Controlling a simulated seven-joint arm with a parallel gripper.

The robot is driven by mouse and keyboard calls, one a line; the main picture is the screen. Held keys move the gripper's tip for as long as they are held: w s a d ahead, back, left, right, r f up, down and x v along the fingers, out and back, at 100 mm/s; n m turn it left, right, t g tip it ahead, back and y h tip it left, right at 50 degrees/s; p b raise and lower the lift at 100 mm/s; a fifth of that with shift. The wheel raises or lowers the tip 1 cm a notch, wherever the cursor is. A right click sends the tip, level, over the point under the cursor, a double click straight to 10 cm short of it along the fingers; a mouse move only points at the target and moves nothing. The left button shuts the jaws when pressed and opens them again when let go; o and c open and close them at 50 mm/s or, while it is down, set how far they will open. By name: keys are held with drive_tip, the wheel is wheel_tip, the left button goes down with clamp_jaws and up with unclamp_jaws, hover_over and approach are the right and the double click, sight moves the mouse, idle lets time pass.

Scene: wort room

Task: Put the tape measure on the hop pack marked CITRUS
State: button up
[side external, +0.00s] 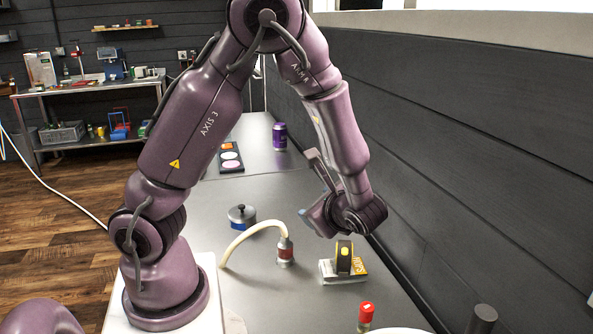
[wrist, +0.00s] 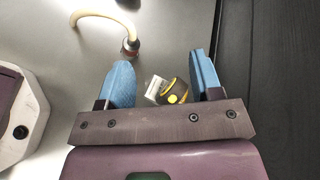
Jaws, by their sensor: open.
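The tape measure (side external: 344,257) is black and yellow and stands upright on a small white and yellow pack (side external: 328,271) in the side view. The pack's lettering is too small to read for certain, so I cannot tell if it says CITRUS. My gripper (side external: 310,213) is above and to the left of the tape measure in that view, apart from it. In the wrist view my gripper (wrist: 160,62) is open, with blue fingers spread and nothing held. The tape measure (wrist: 175,91) and the pack's pale end (wrist: 155,87) show between the fingers, below them.
A cream hose (side external: 245,232) with a red and metal coupling (side external: 285,251) lies left of the pack. A blue lidded pot (side external: 242,216), a purple can (side external: 280,136) and a disc tray (side external: 231,158) stand farther back. A red-capped vial (side external: 366,314) is in front. The wall runs along the right.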

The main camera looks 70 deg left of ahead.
drive_tip(key=s+d+r+n+t+h, duration=0.3)
drive_tip(key=s+d+r+n+h, duration=0.1)
drive_tip(key=d+r+n+h, duration=0.1)
drive_tip(key=s+d+r+n+t+h, duration=0.3)
drive_tip(key=d+r+n+h, duration=0.3)
drive_tip(key=r, duration=0.4)
drive_tip(key=shift+s+d+t+h, duration=0.4)
drive_tip(key=shift+s+h, duration=0.5)
